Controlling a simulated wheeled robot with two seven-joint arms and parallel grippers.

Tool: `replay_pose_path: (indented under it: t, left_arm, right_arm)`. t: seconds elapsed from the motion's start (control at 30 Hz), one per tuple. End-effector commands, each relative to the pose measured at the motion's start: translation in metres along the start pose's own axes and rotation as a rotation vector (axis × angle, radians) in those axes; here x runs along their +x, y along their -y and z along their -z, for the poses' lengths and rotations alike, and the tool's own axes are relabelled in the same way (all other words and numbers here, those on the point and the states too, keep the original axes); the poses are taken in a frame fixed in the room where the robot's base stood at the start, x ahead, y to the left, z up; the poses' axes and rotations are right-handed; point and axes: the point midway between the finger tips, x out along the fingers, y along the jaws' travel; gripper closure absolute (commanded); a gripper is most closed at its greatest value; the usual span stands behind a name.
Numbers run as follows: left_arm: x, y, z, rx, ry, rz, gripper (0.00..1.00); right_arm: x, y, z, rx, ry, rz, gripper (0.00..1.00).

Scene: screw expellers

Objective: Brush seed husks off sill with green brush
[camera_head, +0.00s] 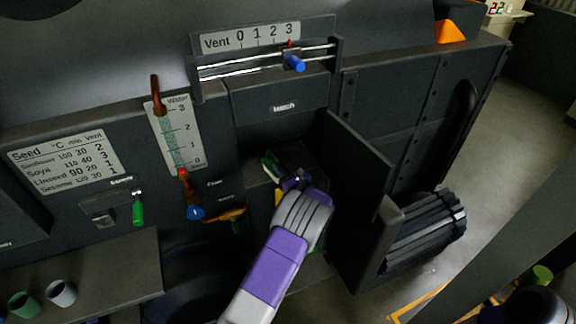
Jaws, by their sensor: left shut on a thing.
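My left gripper (287,182) reaches into the open hatch recess in the middle of the head view. It is shut on the green brush (269,164), of which only a small green and pale part shows past the fingers. The rest of the brush is hidden by the gripper and wrist. The sill (257,181) is the dark ledge inside the recess, in shadow. Seed husks cannot be made out on it. My right gripper is not in view.
The open hatch door (362,190) stands close to the right of my left wrist. A blue slider knob (295,63) sits above. Cups (61,293) stand on the lower left shelf.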

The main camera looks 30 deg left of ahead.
Motion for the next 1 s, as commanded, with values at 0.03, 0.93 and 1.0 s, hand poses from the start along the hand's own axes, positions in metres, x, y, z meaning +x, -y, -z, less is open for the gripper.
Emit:
replay_pose_path:
  t: [0.03, 0.93, 1.0]
  left_arm:
    - [0.001, -0.004, 0.001, 0.003, -0.003, -0.001, 1.00]
    - [0.001, -0.006, -0.045, -0.002, 0.001, 0.000, 1.00]
    - [0.001, -0.006, -0.052, -0.001, 0.001, 0.000, 1.00]
  right_arm:
    - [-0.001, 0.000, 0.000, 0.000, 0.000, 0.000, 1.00]
    - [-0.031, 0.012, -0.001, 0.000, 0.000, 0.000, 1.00]
    - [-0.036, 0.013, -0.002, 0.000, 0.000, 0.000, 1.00]
